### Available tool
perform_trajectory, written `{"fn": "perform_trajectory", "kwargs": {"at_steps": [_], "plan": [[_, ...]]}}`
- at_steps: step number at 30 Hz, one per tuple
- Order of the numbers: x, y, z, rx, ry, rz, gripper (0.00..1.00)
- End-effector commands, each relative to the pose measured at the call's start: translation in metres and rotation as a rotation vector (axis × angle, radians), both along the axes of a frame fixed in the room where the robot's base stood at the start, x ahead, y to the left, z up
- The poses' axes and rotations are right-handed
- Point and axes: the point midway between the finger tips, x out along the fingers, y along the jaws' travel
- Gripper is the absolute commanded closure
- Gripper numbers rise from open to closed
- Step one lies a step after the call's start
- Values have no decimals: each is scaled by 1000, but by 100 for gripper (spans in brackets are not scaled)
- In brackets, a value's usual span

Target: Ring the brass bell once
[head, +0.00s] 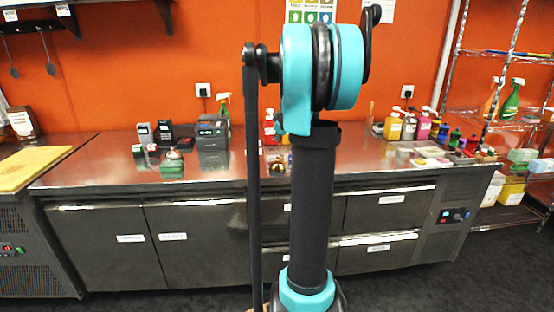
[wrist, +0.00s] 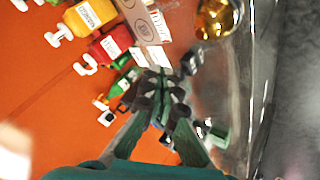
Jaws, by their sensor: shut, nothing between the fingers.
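The brass bell (wrist: 218,18) is a shiny gold dome at the top of the wrist view, partly cut off by the frame edge. It stands on the steel counter. My gripper (wrist: 163,88) is shut and empty, its fingertips together in the middle of the wrist view. In that view the bell lies up and to the right of the fingertips, with a visible gap between them in the picture. Depth between them is hard to tell.
A yellow bottle (wrist: 90,14) and a red bottle (wrist: 110,44) stand by the orange wall beside my gripper, near a cardboard box (wrist: 146,22). The counter's front left is mostly clear.

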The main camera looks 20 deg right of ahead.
Motion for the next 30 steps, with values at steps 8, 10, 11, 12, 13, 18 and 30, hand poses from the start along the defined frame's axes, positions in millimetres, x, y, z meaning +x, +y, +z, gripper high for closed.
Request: {"fn": "perform_trajectory", "kwargs": {"at_steps": [8,10,11,12,13,18,30], "plan": [[0,0,-37,0,0,0,100],[0,0,-45,0,0,0,100],[0,0,-47,0,0,0,100],[0,0,-51,0,0,0,100],[0,0,-53,0,0,0,100],[0,0,-61,0,0,0,100],[0,0,-62,0,0,0,100]]}}
